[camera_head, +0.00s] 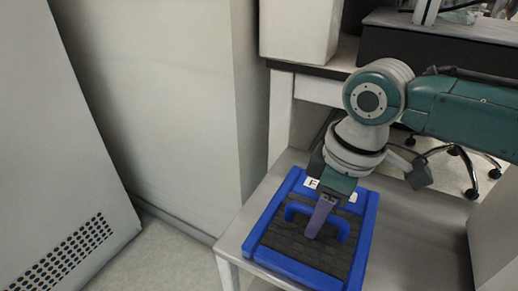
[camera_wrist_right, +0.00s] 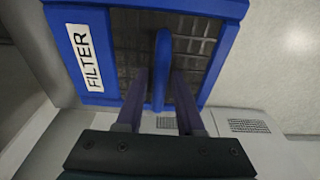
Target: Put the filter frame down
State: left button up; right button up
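The filter frame (camera_head: 368,235) is a blue rectangular frame with a dark ribbed filter surface, a blue handle and a white label. It lies flat on a light table in the head view. In the right wrist view, the frame (camera_wrist_right: 75,15) shows its "FILTER" label at the left. My right gripper (camera_head: 317,228) reaches down to the handle from above. In the wrist view, its purple fingers (camera_wrist_right: 160,82) stand on both sides of the blue handle (camera_wrist_right: 161,60), with narrow gaps beside it, so it looks open. My left gripper is not in view.
The light table (camera_head: 415,240) has bare room to the right of the frame. A large white cabinet (camera_head: 160,100) stands to the left, and a grey panel with a perforated vent (camera_head: 65,255) is at far left. A chair base (camera_head: 455,155) shows behind the table.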

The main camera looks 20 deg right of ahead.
jog(key=shift+o, duration=0.7)
jog(key=shift+r, duration=0.1)
notch_tip(320, 180, up, 11)
jog(key=s+d+p, duration=0.1)
jog(key=p, duration=0.4)
jog(key=s+a+f+m+t+y, duration=0.1)
jog(key=s+a+f, duration=0.1)
jog(key=s+a, duration=0.6)
jog(key=s+d+r+m+t+h, duration=0.1)
jog(key=s+d+m+h, duration=0.1)
jog(key=s+d+m, duration=0.3)
jog(key=s, duration=0.3)
jog(key=shift+s+r, duration=0.15)
jog(key=shift+s, duration=0.15)
